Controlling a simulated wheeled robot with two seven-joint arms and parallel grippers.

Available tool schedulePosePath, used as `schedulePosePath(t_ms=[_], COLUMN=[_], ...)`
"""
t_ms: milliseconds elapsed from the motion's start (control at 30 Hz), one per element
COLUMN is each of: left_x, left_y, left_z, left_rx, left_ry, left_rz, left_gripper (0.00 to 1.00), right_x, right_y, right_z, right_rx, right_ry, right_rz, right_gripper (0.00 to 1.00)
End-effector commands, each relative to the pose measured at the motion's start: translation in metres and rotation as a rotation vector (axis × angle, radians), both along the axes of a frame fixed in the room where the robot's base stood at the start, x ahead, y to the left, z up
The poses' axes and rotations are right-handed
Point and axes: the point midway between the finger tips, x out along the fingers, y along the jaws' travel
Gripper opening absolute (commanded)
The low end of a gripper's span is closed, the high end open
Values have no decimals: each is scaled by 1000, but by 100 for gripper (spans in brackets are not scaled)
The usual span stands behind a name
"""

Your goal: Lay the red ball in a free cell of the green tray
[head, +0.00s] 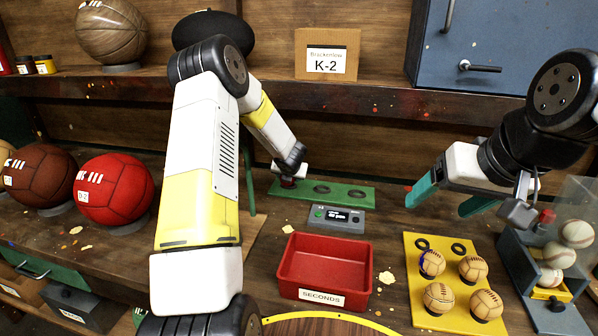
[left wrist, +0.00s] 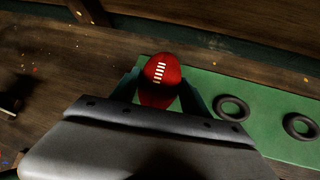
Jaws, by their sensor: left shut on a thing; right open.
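My left gripper (left wrist: 160,92) is shut on a small red ball (left wrist: 160,72) with white laces. It holds the ball at the left end of the green tray (left wrist: 268,92). In the head view the tray (head: 345,191) lies at the back of the bench, with two empty dark rings to the right of the held ball (head: 288,182). The ball's underside is hidden, so I cannot tell whether it touches the tray. My right gripper (head: 436,204) is open and empty, above the bench to the right of the tray.
A grey device (head: 337,219) and a red SECONDS bin (head: 283,272) stand in front of the tray. A yellow tray (head: 416,290) holds several tan balls. A rack (head: 522,262) of white balls is at right. A large red ball (head: 115,188) is at left.

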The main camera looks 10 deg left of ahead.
Motion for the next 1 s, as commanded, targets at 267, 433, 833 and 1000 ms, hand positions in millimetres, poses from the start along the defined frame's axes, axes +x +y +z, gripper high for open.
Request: schedulePosePath(t_ms=[267,433,833,1000], left_x=[0,0,-31,-57], left_y=[0,0,-9,-16], left_z=[-3,-3,35,60], left_rx=[0,0,2,2], left_ry=[1,1,-3,-3], left_rz=[0,0,-1,-1], left_gripper=[76,76,76,76], right_x=[0,0,0,0], right_y=[0,0,0,0], right_z=[0,0,0,0], right_rx=[0,0,0,0], right_ry=[0,0,0,0], right_rz=[0,0,0,0], right_gripper=[76,76,76,76])
